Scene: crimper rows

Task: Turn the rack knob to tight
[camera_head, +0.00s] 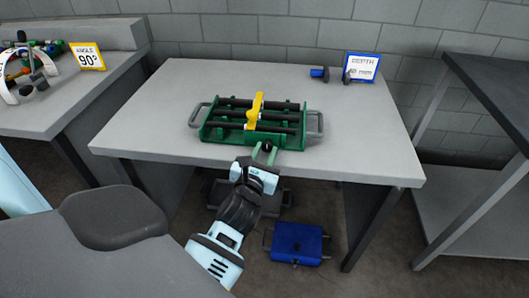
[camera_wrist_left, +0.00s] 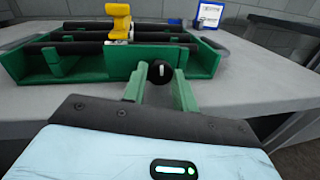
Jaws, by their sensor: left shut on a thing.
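The green rack (camera_head: 210,133) lies on the grey table, with several black bars across it and a yellow clamp (camera_head: 257,105) over the bars. The black rack knob (camera_wrist_left: 160,72) is on its front side, with a small upright white mark on its face. My left gripper (camera_head: 265,152) reaches the rack's front from below. In the left wrist view its green fingers (camera_wrist_left: 161,82) are on either side of the knob, shut on it. Any tight or loose label is not readable. My right gripper is not in view.
A blue-framed DEPTH sign (camera_head: 361,67) and a small blue-and-black part (camera_head: 320,74) stand at the table's back right. An ANGLE 90° sign (camera_head: 87,56) stands on the left bench. A blue case (camera_head: 297,243) lies on the floor. The table (camera_head: 365,140) is clear right of the rack.

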